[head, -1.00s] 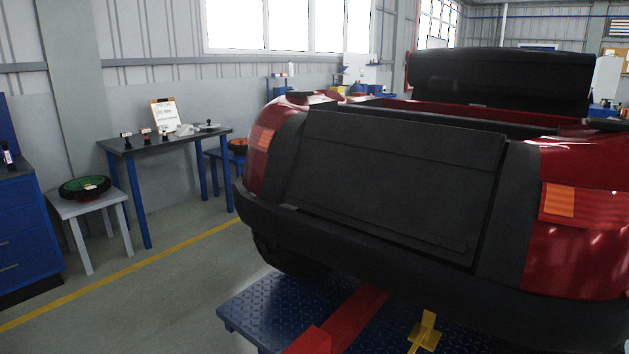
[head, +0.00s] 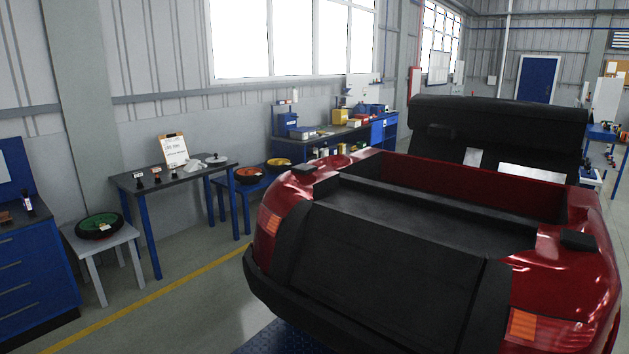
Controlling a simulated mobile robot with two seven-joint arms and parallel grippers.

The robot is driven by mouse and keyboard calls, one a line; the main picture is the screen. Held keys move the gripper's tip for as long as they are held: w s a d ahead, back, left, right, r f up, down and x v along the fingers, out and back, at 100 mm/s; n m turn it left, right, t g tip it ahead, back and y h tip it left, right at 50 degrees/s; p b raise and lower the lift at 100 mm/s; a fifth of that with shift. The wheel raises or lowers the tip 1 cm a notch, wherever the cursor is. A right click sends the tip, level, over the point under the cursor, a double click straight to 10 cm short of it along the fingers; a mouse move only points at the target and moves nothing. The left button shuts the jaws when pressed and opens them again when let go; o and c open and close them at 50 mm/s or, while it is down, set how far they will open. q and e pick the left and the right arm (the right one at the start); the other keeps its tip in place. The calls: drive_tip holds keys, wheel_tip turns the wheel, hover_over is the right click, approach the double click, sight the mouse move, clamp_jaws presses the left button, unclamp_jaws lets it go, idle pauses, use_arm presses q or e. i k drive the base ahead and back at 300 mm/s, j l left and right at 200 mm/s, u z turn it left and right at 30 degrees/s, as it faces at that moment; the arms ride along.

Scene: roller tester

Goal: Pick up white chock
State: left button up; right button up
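I cannot make out for certain a white chock in the head view. A small whitish object (head: 194,165) lies on the dark-topped table (head: 150,182) at the left, beside a clipboard (head: 174,150). It is too small to tell whether it is a chock. A pale round item (head: 216,160) lies to its right on the same table. Neither of my grippers is in view.
A red pickup (head: 420,230) with a dark bed fills the centre and right. A grey stool (head: 75,237) with a green-topped round item (head: 99,226) stands left, near a blue cabinet (head: 30,270). Open floor with a yellow line (head: 150,305) lies between the tables and the pickup.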

sight(194, 164)
drive_tip(key=i+j+u, duration=0.2)
drive_tip(key=j, duration=0.25)
drive_tip(key=i+j+u, duration=1.15)
drive_tip(key=i, duration=0.4)
drive_tip(key=i+u, duration=0.25)
drive_tip(key=i, duration=0.4)
drive_tip(key=i+z, duration=0.3)
drive_tip(key=i, duration=0.45)
drive_tip(key=i+j+z, duration=0.1)
drive_tip(key=i+z, duration=0.25)
drive_tip(key=i, duration=0.4)
drive_tip(key=i+l+z, duration=0.1)
drive_tip(key=i+z, duration=0.7)
drive_tip(key=i+j+z, duration=0.15)
drive_tip(key=i+z, duration=0.25)
drive_tip(key=i+l+z, duration=0.15)
drive_tip(key=i+z, duration=0.3)
drive_tip(key=i, duration=0.2)
drive_tip(key=i+z, duration=0.45)
drive_tip(key=i, duration=0.2)
drive_tip(key=i+u, duration=0.3)
drive_tip(key=i+l+u, duration=0.25)
drive_tip(key=i, duration=0.25)
drive_tip(key=i+l+u, duration=0.3)
drive_tip(key=i+j, duration=0.05)
drive_tip(key=i, duration=0.05)
